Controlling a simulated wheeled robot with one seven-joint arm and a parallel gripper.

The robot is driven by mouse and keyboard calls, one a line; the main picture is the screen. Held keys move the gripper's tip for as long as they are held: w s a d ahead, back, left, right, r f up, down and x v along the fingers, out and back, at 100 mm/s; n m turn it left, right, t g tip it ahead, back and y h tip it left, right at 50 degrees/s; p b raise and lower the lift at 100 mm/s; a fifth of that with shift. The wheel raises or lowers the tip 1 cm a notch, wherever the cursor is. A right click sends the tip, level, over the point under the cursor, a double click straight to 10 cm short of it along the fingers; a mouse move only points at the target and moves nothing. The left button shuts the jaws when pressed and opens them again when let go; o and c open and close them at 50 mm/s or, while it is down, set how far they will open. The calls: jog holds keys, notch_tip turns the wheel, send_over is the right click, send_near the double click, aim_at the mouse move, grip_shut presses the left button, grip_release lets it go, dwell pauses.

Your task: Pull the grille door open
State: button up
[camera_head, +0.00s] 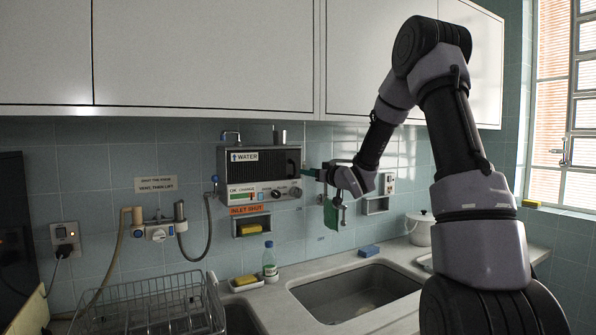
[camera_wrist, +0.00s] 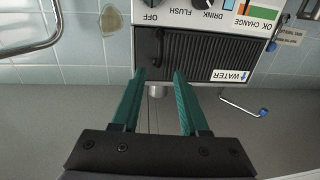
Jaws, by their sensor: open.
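The grille door (camera_head: 265,168) is a dark slatted panel on the front of the white and grey WATER unit on the tiled wall. It looks closed. In the wrist view, which is upside down, the grille door (camera_wrist: 215,58) fills the upper middle. A dark upright handle (camera_wrist: 158,46) stands at its left end there. My gripper (camera_head: 326,192) is at the right of the unit in the head view. In the wrist view its green fingers (camera_wrist: 160,74) are open and empty, tips to either side of the handle's line. I see no contact; the depth gap is hard to judge.
A grey cylinder (camera_head: 280,137) and a bent pipe stand at the unit's top. Knobs (camera_head: 279,193) and a colour gauge sit below the grille. A sink (camera_head: 352,292), dish rack (camera_head: 150,305), bottle (camera_head: 269,262) and pot (camera_head: 419,230) are on the counter. White cupboards hang above.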

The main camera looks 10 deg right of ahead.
aim_at(295, 168)
jog(key=x, duration=1)
grip_shut()
dwell(1.2)
